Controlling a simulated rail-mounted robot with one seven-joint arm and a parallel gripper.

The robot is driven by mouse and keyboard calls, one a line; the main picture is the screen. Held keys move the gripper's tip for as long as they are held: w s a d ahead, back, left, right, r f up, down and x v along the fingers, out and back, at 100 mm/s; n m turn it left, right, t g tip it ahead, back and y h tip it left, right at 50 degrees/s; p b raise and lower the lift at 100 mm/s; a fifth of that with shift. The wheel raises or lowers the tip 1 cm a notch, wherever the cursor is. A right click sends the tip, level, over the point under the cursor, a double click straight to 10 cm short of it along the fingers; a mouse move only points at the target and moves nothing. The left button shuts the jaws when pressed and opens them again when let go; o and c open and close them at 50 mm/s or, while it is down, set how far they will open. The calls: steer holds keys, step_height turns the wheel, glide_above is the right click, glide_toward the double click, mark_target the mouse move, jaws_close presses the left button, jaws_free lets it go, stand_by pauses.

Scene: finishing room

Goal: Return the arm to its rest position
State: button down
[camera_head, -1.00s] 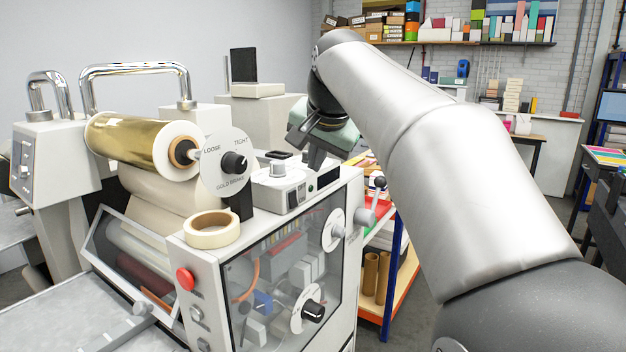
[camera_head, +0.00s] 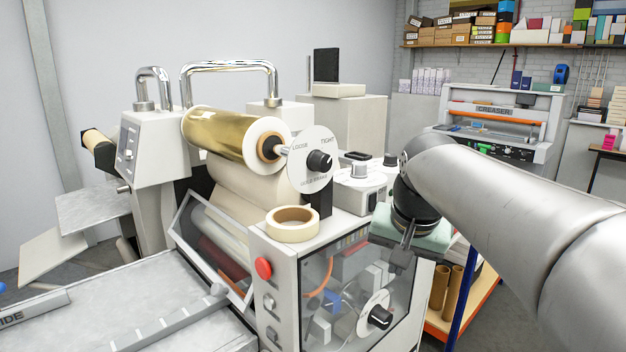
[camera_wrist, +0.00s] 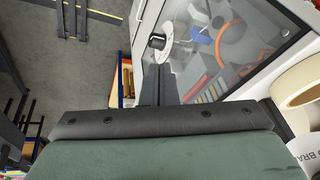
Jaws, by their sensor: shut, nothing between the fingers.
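My arm reaches in from the right edge in the head view, and my gripper (camera_head: 407,236) hangs fingers down by the right end of the laminating machine (camera_head: 284,240). In the wrist view my gripper (camera_wrist: 158,80) shows its two dark fingers together, with nothing held. Behind the fingers in that view is the machine's clear front window (camera_wrist: 225,45) with a black knob (camera_wrist: 157,41). I cannot tell how wide the gap between my gripper and the machine is.
A gold foil roll (camera_head: 225,133), a tension dial (camera_head: 310,160) and a tape roll (camera_head: 293,223) sit on the machine. An orange-edged shelf (camera_head: 478,300) with cardboard tubes (camera_head: 448,285) stands close on the right. A creaser (camera_head: 495,120) stands behind. Grey floor (camera_wrist: 60,75) is open in the wrist view.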

steer(key=s+a+f+n+g, duration=0.1)
steer(key=s+f+n+g, duration=0.2)
steer(key=s+f, duration=1.5)
step_height(320, 180, down, 3)
steer(key=shift+s+r+n+g, duration=0.1)
steer(key=shift+s+n+g, duration=0.2)
steer(key=shift+n, duration=0.5)
steer(key=shift+a, duration=0.1)
